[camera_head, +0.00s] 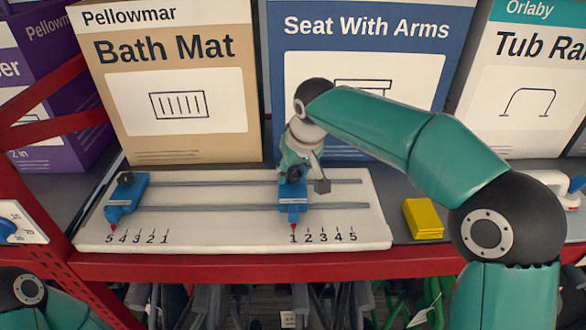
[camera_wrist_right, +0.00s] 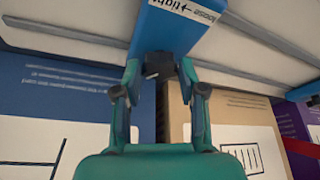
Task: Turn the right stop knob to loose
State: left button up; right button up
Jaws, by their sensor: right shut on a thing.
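The right stop (camera_head: 292,194) is a blue block on two grey rails, its red tip at the 1 of the right-hand scale. Its black knob (camera_wrist_right: 158,66) sits between the fingertips of my right gripper (camera_wrist_right: 160,78) in the wrist view. My right gripper (camera_head: 298,172) reaches down over the stop and is shut on that knob, which it hides in the head view. A label on the stop reads "loose" and "tight" with an arrow. The left stop (camera_head: 120,205), also blue, has a black knob (camera_head: 125,179) and stands near the left 5. My left gripper is out of view.
The white board (camera_head: 210,240) carries the rails and both scales. Behind it stand the Bath Mat box (camera_head: 180,148) and the Seat With Arms box (camera_head: 400,65). A yellow block (camera_head: 423,218) lies right of the board. A red shelf beam (camera_head: 230,267) runs along the front.

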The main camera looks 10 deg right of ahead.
jog(key=shift+r, duration=0.1)
dwell(0.3)
jog(key=o, duration=1.1)
jog(key=shift+o, duration=0.2)
jog(key=v, duration=1.1)
jog(key=shift+r, duration=0.35)
jog(key=shift+s+d, duration=0.1)
jog(key=shift+s, duration=0.05)
